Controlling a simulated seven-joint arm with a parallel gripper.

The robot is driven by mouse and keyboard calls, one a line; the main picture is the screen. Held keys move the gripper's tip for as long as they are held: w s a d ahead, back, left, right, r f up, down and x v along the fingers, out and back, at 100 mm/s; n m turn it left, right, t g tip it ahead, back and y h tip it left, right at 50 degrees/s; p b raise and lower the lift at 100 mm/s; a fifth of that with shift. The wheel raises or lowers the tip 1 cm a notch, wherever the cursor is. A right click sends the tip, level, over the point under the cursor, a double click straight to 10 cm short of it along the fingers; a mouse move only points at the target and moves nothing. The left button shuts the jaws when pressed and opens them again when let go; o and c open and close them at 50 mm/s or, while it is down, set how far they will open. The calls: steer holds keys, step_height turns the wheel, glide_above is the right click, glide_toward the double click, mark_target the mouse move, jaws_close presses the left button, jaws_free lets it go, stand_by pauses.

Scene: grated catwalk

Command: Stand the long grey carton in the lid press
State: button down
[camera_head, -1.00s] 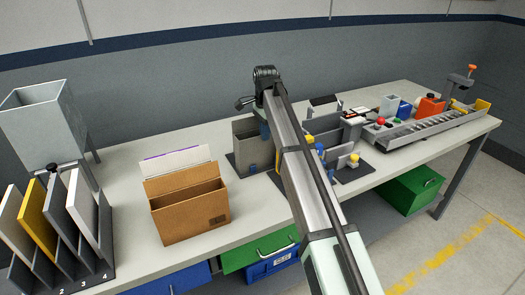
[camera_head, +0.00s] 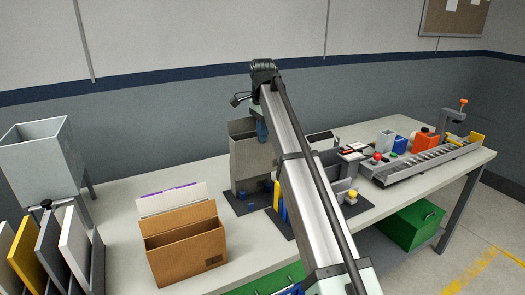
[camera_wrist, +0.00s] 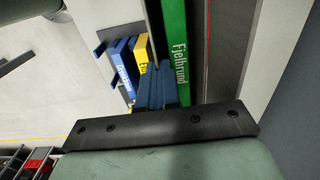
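The long grey carton (camera_head: 252,160) is upright at the bench's middle, left of my arm, with its upper end beside the blue fingers of my gripper (camera_head: 262,131). The fingers look closed on its upper wall. In the wrist view the blue fingers (camera_wrist: 158,88) lie close together beside a green strip (camera_wrist: 175,45) lettered "Fjelbrund". The carton's lower end is just above or behind low blue blocks on a dark base plate (camera_head: 238,208); I cannot tell whether it touches. I cannot tell for sure which fixture is the lid press.
A brown cardboard box (camera_head: 188,250) stands left of the base plate. A slotted rack (camera_head: 97,265) and a grey hopper (camera_head: 35,155) are further left. Blue (camera_wrist: 122,68) and yellow (camera_wrist: 141,55) upright pieces stand near the fingers. A conveyor (camera_head: 425,160) lies right.

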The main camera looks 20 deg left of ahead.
step_height(320, 180, up, 4)
steer(key=shift+w+f, duration=0.1)
steer(key=shift+f, duration=0.15)
steer(key=w+d+f, duration=0.3)
steer(key=w+d, duration=1.8)
steer(key=w, duration=0.1)
steer(key=shift+f, duration=0.2)
steer(key=shift+w+f, duration=0.1)
steer(key=shift+f, duration=2.4)
step_height(320, 180, down, 8)
steer(key=shift+f, duration=0.25)
stand_by(0.9)
stand_by(0.4)
steer(key=c, duration=0.9)
jaws_free()
